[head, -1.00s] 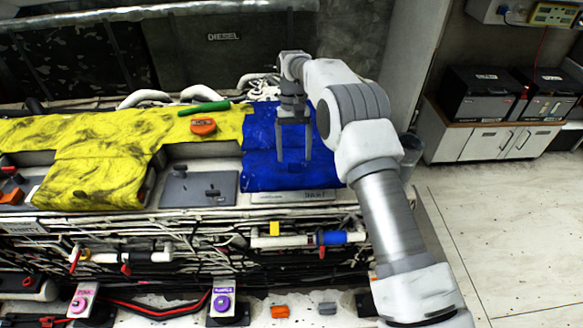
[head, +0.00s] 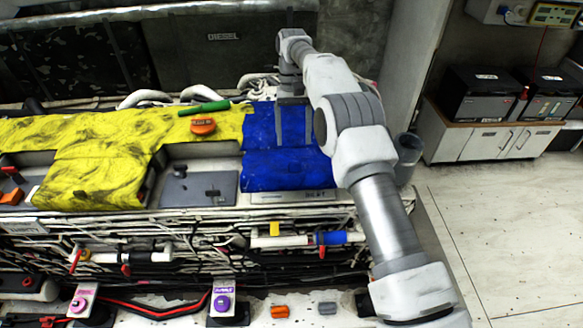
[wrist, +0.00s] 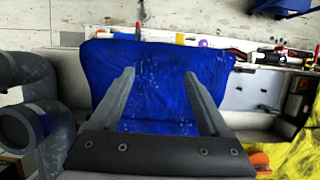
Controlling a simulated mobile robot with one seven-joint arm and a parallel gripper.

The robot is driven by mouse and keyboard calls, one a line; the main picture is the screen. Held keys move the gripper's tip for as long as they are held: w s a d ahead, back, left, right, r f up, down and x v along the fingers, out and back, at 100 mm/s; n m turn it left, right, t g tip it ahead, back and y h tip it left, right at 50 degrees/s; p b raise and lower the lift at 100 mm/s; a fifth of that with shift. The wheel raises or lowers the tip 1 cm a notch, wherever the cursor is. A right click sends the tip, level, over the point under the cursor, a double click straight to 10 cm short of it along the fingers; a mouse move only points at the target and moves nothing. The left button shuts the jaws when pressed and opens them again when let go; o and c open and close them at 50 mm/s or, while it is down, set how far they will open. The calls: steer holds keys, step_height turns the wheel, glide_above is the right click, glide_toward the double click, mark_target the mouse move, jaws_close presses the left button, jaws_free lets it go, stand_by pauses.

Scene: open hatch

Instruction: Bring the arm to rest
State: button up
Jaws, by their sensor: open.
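My gripper (head: 293,138) hangs at the end of my raised arm, over the back part of the blue cloth (head: 270,168) in the head view. Its two fingers point down and stand wide apart with nothing between them. In the wrist view the same open fingers (wrist: 160,74) frame bare blue cloth (wrist: 160,100). The fingers look to be above the cloth, but the exact height cannot be told. My arm reaches in from the right side of the bench.
Left of the blue cloth lie a grey plate (head: 200,187), an orange object (head: 203,126), a green rod (head: 204,107) and a yellow cloth (head: 100,150). White hoses run behind. Pipes and valves line the bench front. The floor (head: 490,220) at right is clear.

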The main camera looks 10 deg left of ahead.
stand_by(0.3)
steer(key=s+d+r+m+t+y+b, duration=0.1)
steer(key=s+d+r+t+b, duration=0.1)
steer(key=s+d+r, duration=0.45)
steer(key=s+d+r+t+b, duration=0.2)
steer(key=s+d+r, duration=0.1)
steer(key=d+r, duration=0.65)
steer(key=s+d+r+m+t+b, duration=0.1)
steer(key=s+d+t, duration=0.15)
steer(key=s, duration=0.35)
steer(key=s+d+r+t+b, duration=0.1)
steer(key=s+d, duration=0.3)
steer(key=s, duration=0.2)
steer(key=s+d+f+m+t+b, duration=0.1)
steer(key=s+d+f+t, duration=0.1)
steer(key=s+f, duration=0.5)
steer(key=s+d, duration=0.1)
steer(key=s, duration=0.3)
steer(key=shift+d, duration=0.2)
